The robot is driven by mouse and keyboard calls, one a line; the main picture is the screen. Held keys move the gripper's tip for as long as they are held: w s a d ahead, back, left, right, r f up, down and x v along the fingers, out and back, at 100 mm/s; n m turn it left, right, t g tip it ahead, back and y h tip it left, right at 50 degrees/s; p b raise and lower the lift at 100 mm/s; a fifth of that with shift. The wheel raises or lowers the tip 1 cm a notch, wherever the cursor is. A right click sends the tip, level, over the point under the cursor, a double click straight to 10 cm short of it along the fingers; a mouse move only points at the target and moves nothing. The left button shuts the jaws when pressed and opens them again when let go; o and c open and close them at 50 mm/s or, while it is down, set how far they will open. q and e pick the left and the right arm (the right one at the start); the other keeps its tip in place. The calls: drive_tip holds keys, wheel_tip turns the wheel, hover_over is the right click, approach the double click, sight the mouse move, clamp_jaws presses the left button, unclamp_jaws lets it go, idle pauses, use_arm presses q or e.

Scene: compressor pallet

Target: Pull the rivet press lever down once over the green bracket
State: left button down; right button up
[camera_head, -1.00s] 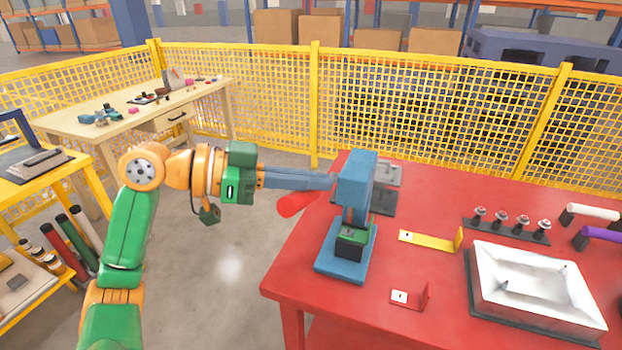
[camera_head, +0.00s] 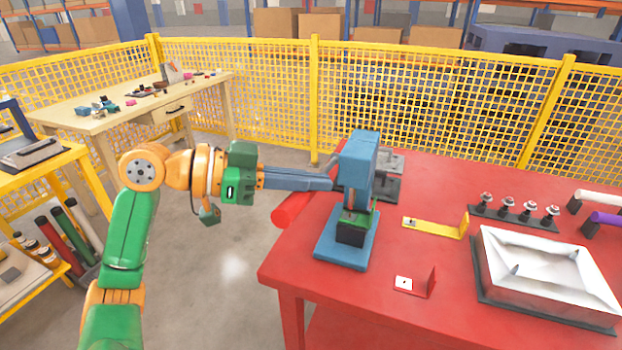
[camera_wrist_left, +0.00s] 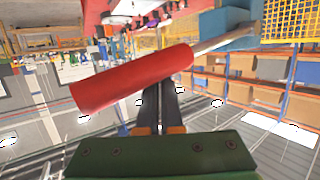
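The blue rivet press (camera_head: 359,160) stands on a blue base plate at the left part of the red table. The green bracket (camera_head: 373,217) sits on a black block under the press head and is partly hidden by the ram. The press lever has a thick red handle (camera_head: 294,208) sticking out left of the press, past the table edge. My left gripper (camera_head: 327,184) reaches in from the left beside the press, at the lever. In the left wrist view its fingers (camera_wrist_left: 160,95) are close together, and the red handle (camera_wrist_left: 130,80) crosses at their tips, not between them. My right gripper is out of view.
A yellow bracket (camera_head: 437,228), a red bracket (camera_head: 415,285), a row of silver-topped parts (camera_head: 515,215) and a white tray (camera_head: 548,268) lie right of the press. A grey fixture (camera_head: 388,175) is behind it. Yellow mesh fencing (camera_head: 440,110) stands beyond.

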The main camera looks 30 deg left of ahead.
use_arm(q)
drive_tip(key=shift+f+b, duration=0.55)
drive_tip(key=shift+f, duration=0.35)
wheel_tip(320, 180, up, 4)
drive_tip(key=p, duration=0.3)
drive_tip(key=shift+w+f, duration=0.15)
wheel_tip(320, 180, up, 7)
drive_tip(key=p, duration=0.6)
idle(0.7)
drive_tip(key=shift+a, duration=0.1)
idle(0.6)
